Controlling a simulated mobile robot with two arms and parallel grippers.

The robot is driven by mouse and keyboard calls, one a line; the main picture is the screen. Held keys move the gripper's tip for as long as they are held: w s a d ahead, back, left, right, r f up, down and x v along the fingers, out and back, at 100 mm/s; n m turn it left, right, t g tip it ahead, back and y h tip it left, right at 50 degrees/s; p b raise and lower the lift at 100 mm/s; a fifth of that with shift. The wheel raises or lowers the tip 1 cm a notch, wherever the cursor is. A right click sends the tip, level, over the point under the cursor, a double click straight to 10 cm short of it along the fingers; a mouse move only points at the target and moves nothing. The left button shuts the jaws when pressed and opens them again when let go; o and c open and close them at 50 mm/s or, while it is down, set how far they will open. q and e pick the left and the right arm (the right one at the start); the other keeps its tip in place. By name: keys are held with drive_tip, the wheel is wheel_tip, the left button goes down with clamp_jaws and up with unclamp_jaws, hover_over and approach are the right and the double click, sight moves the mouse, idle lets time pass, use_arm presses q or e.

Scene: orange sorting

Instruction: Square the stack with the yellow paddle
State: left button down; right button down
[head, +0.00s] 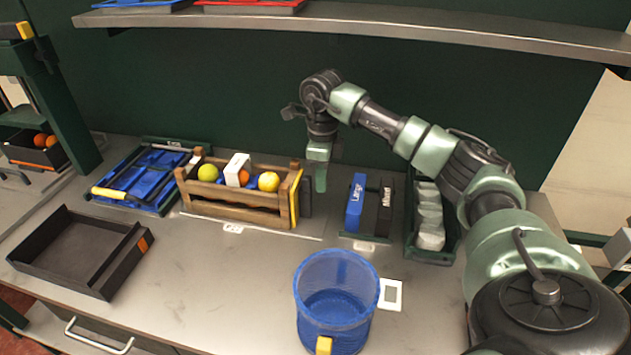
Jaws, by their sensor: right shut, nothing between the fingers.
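My right gripper (319,178) points down, shut and empty, behind and to the right of the wooden crate (235,215). It looks apart from the things around it. A flat yellow piece (297,198) stands upright at the crate's right end, beside a dark part. A low stack of blue flat pieces (150,178) lies in a dark frame at the back left. A yellow bar (110,193) lies at its front left. I cannot tell which yellow piece is the paddle. My left gripper is not in view.
The crate holds yellow-green fruit, an orange and a white box (237,168). Blue and black upright pieces (355,202) stand right of it, then a dark bin of pale blocks (430,225). A blue mesh basket (336,285) and an empty black tray (80,250) stand in front.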

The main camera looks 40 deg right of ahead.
wheel_tip(320, 180, up, 7)
drive_tip(key=p, duration=0.5)
drive_tip(key=shift+r, duration=0.2)
idle(0.4)
